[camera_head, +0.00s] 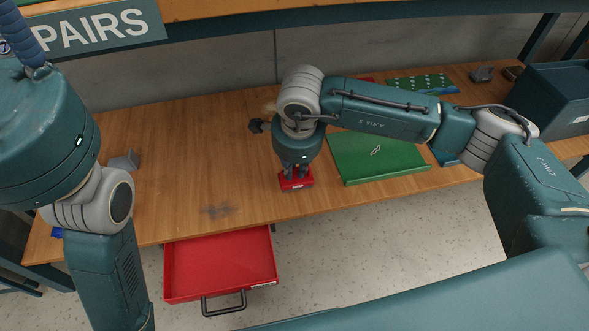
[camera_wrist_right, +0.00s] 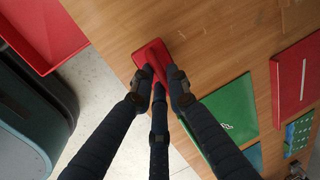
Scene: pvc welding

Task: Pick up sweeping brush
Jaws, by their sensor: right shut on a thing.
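The sweeping brush (camera_head: 297,183) appears as a small red block on the wooden table near its front edge, below my right gripper (camera_head: 294,170). In the right wrist view the red brush (camera_wrist_right: 150,50) lies at the tips of my right gripper's dark fingers (camera_wrist_right: 157,76), which are closed around its narrow part. The right gripper is shut on it, pointing down. I cannot tell whether the brush is still touching the table. Bristles are hidden. My left arm stands at the left of the head view; its gripper is out of sight.
A dark dust patch (camera_head: 217,210) marks the wooden table (camera_head: 190,140). An open red drawer (camera_head: 220,268) sticks out below the front edge. A green case (camera_head: 378,158) lies to the right of the brush. A dark bin (camera_head: 555,95) stands at the far right.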

